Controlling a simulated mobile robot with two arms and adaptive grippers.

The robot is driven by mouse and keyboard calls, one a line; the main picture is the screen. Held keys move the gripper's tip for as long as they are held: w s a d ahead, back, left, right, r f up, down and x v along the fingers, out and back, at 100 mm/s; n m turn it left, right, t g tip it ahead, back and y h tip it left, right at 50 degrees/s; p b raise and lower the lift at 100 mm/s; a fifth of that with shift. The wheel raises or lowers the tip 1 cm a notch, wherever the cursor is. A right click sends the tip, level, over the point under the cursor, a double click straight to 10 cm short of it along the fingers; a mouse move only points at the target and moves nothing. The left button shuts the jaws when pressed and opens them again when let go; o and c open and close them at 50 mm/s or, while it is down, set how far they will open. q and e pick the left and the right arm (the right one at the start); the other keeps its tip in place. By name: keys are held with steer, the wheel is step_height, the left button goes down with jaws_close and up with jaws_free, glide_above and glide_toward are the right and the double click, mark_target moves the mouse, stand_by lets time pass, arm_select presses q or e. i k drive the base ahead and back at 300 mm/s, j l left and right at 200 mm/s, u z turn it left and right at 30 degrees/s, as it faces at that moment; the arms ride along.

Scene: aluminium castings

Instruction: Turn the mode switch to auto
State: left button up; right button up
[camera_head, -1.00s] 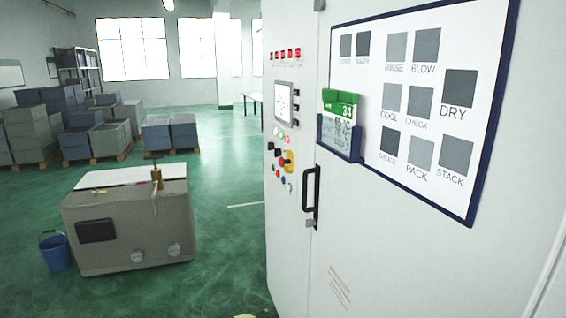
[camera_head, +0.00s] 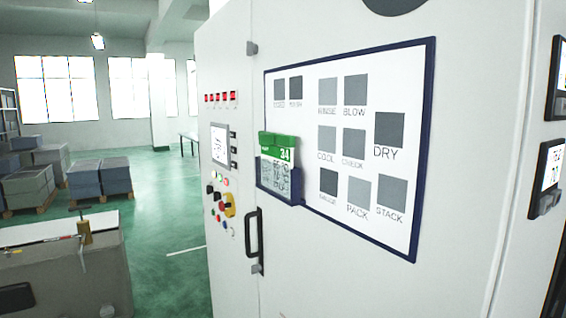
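The white control cabinet (camera_head: 350,285) fills the middle and right of the head view. On its narrow left face is a control panel with a small screen (camera_head: 220,144), a row of red displays (camera_head: 221,98) and several coloured buttons. A red knob on a yellow plate (camera_head: 227,205) sits among them, with black knobs (camera_head: 211,191) to its left. Which one is the mode switch, and how it is set, is too small to tell. Neither of my grippers is in view.
A black door handle (camera_head: 254,240) sticks out beside the panel. A whiteboard (camera_head: 345,150) and a holder with green cards (camera_head: 278,165) are on the cabinet front. A grey machine (camera_head: 70,275) stands at the lower left. Green floor (camera_head: 165,215) lies open between it and the cabinet.

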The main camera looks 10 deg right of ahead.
mark_target(210, 190)
steer(key=i+j+z, duration=0.2)
steer(key=j+z, duration=0.15)
steer(key=i+j+z, duration=0.15)
steer(key=j+z, duration=0.2)
